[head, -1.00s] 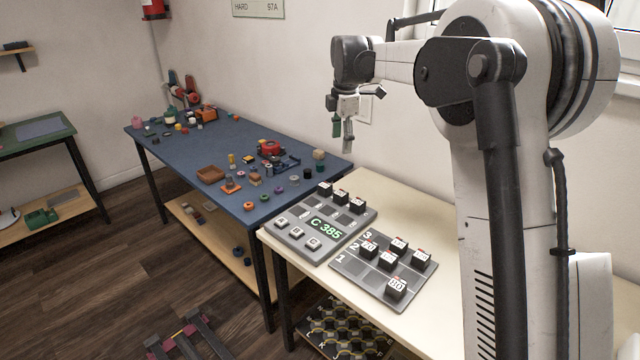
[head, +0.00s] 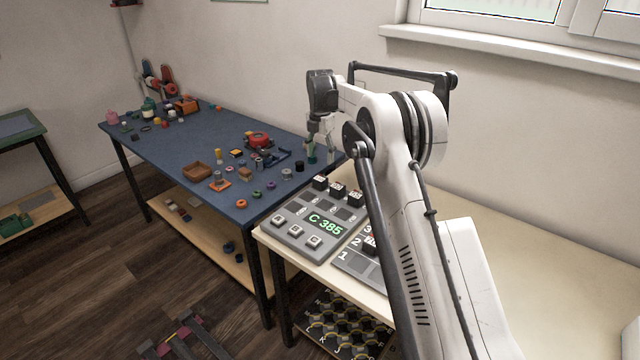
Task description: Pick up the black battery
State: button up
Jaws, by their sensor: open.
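I cannot tell for sure which item is the black battery. A small black, roughly cylindrical object (head: 300,166) stands near the right end of the blue table (head: 178,140). A dark grey object (head: 286,173) is just left of it. My gripper (head: 321,157) is open and empty, pointing down with its two fingers apart, at the right end of the blue table. In the picture it is just right of the black object. Its exact height above the table cannot be told.
A red round device (head: 258,139), a brown tray (head: 196,171) and several small coloured parts lie on the blue table. The cream table (head: 500,228) adjoins it, with a grey panel (head: 292,238) showing C 385 and carrying black blocks. My arm hides part of a second numbered panel (head: 352,264).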

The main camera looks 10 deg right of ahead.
aim_at(320, 178)
notch_tip(320, 178, down, 10)
jog(key=shift+r+b, duration=0.1)
jog(key=shift+b, duration=0.3)
jog(key=c, duration=1.3)
